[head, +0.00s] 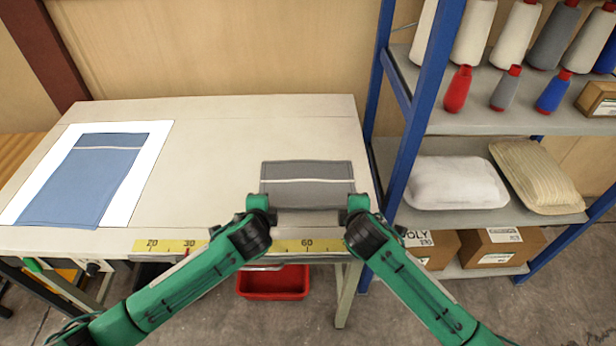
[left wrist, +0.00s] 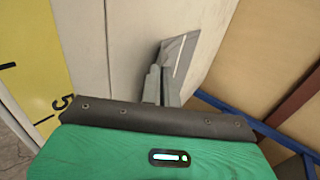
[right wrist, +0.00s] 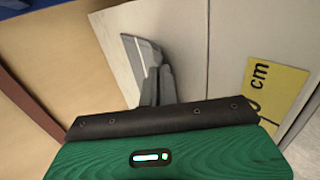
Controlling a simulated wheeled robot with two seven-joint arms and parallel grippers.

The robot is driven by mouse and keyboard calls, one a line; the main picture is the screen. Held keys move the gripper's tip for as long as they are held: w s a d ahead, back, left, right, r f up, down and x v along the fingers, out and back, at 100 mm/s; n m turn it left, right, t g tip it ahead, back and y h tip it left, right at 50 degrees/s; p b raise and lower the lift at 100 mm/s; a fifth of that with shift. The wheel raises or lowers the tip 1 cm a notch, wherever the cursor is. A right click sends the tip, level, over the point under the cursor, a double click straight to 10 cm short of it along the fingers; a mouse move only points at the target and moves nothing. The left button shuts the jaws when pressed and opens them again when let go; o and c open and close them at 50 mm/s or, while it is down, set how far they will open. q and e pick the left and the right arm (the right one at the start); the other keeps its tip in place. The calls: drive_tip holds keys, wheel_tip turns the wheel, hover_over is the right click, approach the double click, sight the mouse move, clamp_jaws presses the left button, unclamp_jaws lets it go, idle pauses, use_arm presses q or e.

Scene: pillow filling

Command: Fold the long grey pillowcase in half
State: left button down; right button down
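The grey pillowcase (head: 307,171) lies on the right part of the table, with a pale stripe running across it. It looks short and wide from here; I cannot tell how its layers lie. My left gripper (head: 264,207) is at its near left corner and my right gripper (head: 350,207) at its near right corner. In the left wrist view the fingers are close together with the grey cloth (left wrist: 177,52) at their tips. The right wrist view shows the same, with the cloth (right wrist: 141,52) at the tips. Both look shut on the cloth; the exact contact is hidden.
A blue pillowcase (head: 93,180) lies on a white sheet (head: 150,150) at the table's left. A yellow measuring tape (head: 160,246) runs along the front edge. A blue-posted shelf (head: 428,80) stands close at the right. The table's middle (head: 215,150) is clear.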

use_arm(q)
drive_tip(key=c, duration=1.3)
unclamp_jaws()
use_arm(e)
drive_tip(key=c, duration=1.3)
unclamp_jaws()
use_arm(q)
drive_tip(key=shift+s+r, duration=0.1)
drive_tip(key=shift+r, duration=0.2)
use_arm(e)
drive_tip(key=shift+s+r, duration=0.1)
drive_tip(key=shift+r, duration=0.2)
use_arm(q)
drive_tip(key=s+r, duration=0.4)
drive_tip(key=r, duration=0.1)
drive_tip(key=s+r, duration=0.1)
drive_tip(key=r, duration=0.2)
drive_tip(key=shift+s+r, duration=0.15)
drive_tip(key=shift+s, duration=0.25)
use_arm(e)
drive_tip(key=s+r, duration=0.4)
drive_tip(key=r, duration=0.1)
drive_tip(key=s+r, duration=0.1)
drive_tip(key=r, duration=0.2)
drive_tip(key=shift+s+r, duration=0.15)
drive_tip(key=shift+s, duration=0.25)
